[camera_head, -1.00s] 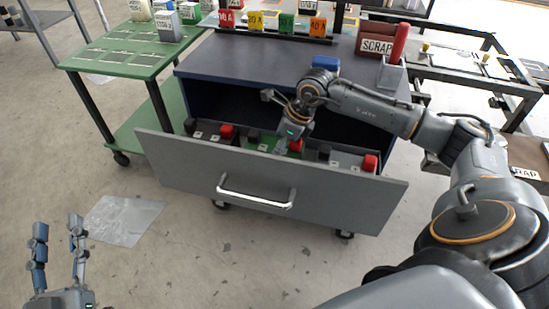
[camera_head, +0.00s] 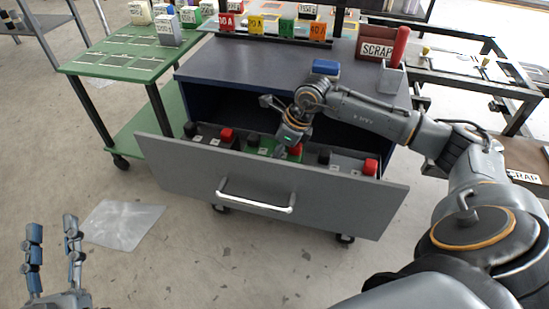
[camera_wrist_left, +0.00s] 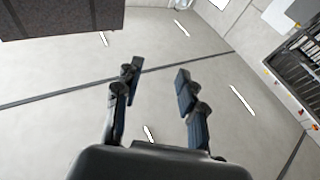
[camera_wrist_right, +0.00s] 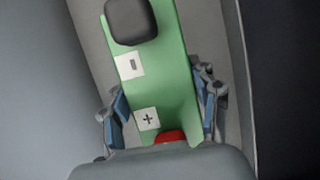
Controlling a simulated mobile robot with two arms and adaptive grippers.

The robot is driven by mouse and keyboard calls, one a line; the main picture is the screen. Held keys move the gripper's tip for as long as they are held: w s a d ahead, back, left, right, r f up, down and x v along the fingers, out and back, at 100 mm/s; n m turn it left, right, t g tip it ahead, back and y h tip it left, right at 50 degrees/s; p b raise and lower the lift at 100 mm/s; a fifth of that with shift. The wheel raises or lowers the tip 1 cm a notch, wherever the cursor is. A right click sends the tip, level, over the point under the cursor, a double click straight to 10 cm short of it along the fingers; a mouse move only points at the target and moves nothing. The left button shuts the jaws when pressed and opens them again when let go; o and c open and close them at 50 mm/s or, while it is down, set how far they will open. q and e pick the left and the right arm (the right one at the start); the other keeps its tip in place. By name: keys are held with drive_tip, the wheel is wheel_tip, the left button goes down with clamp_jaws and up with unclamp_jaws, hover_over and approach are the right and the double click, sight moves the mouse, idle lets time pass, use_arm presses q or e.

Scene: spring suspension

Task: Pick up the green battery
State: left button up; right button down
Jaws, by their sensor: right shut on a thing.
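The green battery (camera_wrist_right: 170,60) fills the middle of the right wrist view, with a black terminal, a red terminal, and labels marked minus and plus. It sits in the open drawer, and a strip of it (camera_head: 267,145) shows in the head view. My right gripper (camera_wrist_right: 160,108) is shut on the battery, one finger on each side near the red terminal. In the head view the right wrist hides much of it. My left gripper (camera_head: 53,232) is open and empty over the floor at lower left; its spread fingers also show in the left wrist view (camera_wrist_left: 157,90).
The grey drawer front (camera_head: 330,205) with its handle stands before the batteries. Other dark batteries with red and black terminals lie left and right (camera_head: 345,158). A green table (camera_head: 125,60) is at left, and a red SCRAP bin (camera_head: 375,47) stands on the cabinet top.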

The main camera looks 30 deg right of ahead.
drive_tip(key=shift+w+r, duration=0.15)
drive_tip(key=shift+r, duration=0.2)
